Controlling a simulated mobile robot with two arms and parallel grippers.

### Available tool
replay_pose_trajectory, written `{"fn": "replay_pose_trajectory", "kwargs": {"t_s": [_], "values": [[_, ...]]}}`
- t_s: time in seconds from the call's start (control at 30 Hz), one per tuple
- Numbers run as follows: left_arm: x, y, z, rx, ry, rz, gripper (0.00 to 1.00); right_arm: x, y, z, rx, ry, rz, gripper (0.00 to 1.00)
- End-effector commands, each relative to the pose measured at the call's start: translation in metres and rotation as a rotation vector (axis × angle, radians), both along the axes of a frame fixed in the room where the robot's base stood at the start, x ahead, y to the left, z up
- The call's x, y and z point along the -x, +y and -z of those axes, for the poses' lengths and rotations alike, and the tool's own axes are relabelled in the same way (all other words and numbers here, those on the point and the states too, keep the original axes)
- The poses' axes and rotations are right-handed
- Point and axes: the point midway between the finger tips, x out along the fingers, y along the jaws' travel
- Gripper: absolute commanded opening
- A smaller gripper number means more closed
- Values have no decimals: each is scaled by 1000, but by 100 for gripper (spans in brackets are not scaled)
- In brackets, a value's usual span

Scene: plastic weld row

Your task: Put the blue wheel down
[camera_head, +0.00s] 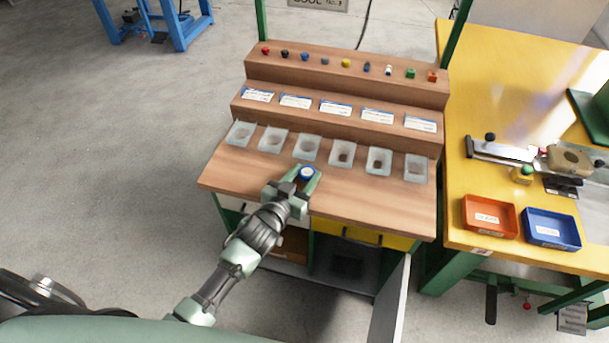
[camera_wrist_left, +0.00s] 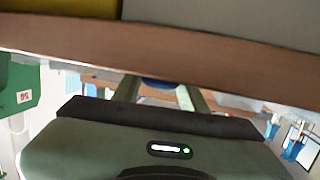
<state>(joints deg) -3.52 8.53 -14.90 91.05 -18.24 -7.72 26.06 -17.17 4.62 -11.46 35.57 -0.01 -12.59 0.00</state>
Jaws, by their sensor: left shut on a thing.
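The blue wheel (camera_head: 307,173) has a pale centre and sits between the fingertips of my left gripper (camera_head: 304,178) in the head view. The gripper is shut on it, at the front part of the wooden bench top (camera_head: 375,197). I cannot tell whether the wheel touches the bench top. In the left wrist view the wheel (camera_wrist_left: 160,83) shows as a blue edge between the two fingers (camera_wrist_left: 160,90), partly hidden behind the gripper body. My right gripper is in neither view.
A row of clear trays (camera_head: 307,148) stands just behind the wheel. Behind it are steps with labels (camera_head: 336,108) and several small coloured parts (camera_head: 346,63). A yellow table (camera_head: 465,180) at right holds an orange bin (camera_head: 489,216) and a blue bin (camera_head: 551,228). The bench top's front right is clear.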

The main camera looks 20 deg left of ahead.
Motion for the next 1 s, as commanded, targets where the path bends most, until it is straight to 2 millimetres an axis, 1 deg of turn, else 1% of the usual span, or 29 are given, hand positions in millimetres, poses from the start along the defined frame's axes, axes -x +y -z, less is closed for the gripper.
{"fn": "replay_pose_trajectory", "kwargs": {"t_s": [0.17,0.2,0.23,0.27,0.53,0.63,0.77,1.0], "values": [[0,0,4,0,0,0,4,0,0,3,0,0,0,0],[0,0,3,0,0,0,54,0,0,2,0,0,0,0],[0,0,3,0,0,0,62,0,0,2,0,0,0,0],[0,0,3,0,0,0,65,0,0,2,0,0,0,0],[0,0,2,-1,0,0,65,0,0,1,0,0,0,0],[1,0,-2,-1,0,0,65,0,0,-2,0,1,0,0],[19,4,-3,-1,2,0,65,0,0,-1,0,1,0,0],[69,14,-13,0,4,0,65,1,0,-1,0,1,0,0]]}}
